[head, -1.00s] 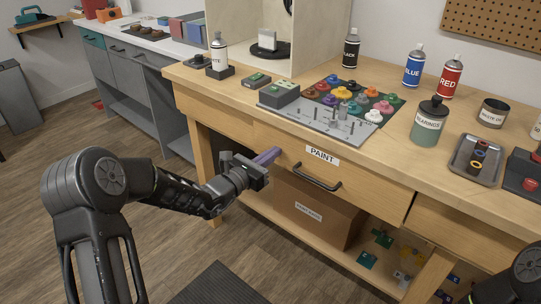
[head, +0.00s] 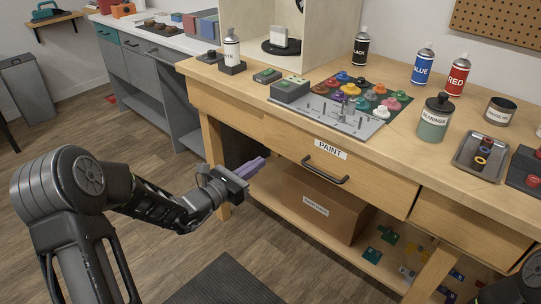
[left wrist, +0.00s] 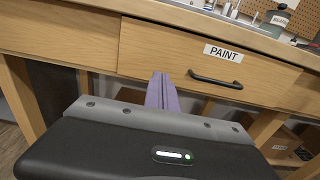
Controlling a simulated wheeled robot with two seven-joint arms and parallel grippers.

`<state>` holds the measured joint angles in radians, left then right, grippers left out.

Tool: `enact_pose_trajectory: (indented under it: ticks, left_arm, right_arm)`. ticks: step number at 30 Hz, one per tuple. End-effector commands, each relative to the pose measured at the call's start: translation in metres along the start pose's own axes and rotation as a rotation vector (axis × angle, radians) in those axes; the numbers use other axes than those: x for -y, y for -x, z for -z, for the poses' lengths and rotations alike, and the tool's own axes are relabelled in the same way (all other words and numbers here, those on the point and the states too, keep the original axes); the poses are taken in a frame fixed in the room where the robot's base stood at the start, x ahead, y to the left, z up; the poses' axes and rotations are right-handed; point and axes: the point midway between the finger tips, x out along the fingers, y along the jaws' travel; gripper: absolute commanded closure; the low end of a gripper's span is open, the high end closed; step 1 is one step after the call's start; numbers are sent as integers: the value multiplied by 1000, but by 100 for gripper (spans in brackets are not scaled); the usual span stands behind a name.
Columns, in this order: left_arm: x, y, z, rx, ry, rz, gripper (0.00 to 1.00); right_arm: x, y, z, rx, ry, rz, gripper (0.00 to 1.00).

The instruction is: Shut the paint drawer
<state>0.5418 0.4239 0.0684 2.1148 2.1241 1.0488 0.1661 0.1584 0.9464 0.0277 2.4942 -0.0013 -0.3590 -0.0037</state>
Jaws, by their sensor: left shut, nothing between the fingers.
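The paint drawer (head: 290,143) is a light wooden front under the bench top, with a white PAINT label (head: 330,148) and a black bar handle (head: 325,170). Its front looks close to flush with the bench; I cannot tell if a small gap is left. It also shows in the left wrist view (left wrist: 165,48), handle at right (left wrist: 215,80). My left gripper (head: 262,161), with purple fingers, is shut and empty. It is in front of and below the drawer front, left of the handle, apart from it. My right gripper is not visible; only part of my right arm shows at lower right.
A cardboard box (head: 318,206) sits on the shelf below the drawer.

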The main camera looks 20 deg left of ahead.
Motion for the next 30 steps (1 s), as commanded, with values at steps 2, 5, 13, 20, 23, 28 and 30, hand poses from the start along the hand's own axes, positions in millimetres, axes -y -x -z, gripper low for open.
enact_pose_trajectory:
  ticks: [2,5,13,20,23,28,30]
  left_arm:
    - [0,14,-1,-1,-1,-1,100]
    - [0,25,0,0,0,-1,100]
    - [0,32,0,0,0,1,100]
    - [0,32,0,0,0,1,100]
    - [0,32,0,-1,-2,1,100]
    - [5,32,20,-81,-36,21,100]
    - [17,36,41,-162,-79,70,100]
  right_arm:
    - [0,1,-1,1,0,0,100]
    - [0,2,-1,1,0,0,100]
    - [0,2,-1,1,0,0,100]
    - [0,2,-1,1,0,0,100]
    - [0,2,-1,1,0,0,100]
    - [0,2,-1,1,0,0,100]
    - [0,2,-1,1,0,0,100]
